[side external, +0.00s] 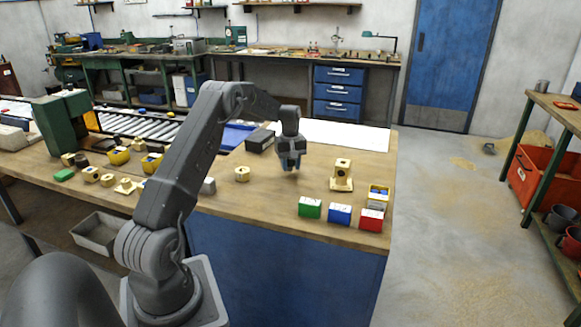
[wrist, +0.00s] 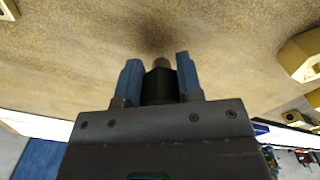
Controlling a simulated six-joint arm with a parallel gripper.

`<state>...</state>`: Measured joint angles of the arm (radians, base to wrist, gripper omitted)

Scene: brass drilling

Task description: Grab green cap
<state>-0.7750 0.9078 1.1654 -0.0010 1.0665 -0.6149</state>
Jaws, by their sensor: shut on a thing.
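My gripper (side external: 290,163) is over the middle of the wooden bench, fingers pointing down. In the wrist view, its two blue fingers (wrist: 157,80) stand on either side of a dark cylindrical piece (wrist: 160,86) with a grey-brown tip, and are shut on it. The piece looks nearly black, so I cannot tell whether it is a green cap. A small flat green piece (side external: 64,174) lies at the left of the bench, well away from my gripper.
Green (side external: 310,208), blue (side external: 340,215) and red (side external: 371,220) boxes line the front right edge. A brass part on a base (side external: 342,175) stands right of my gripper, and a round brass part (side external: 242,174) left. Several brass parts and yellow bins crowd the left.

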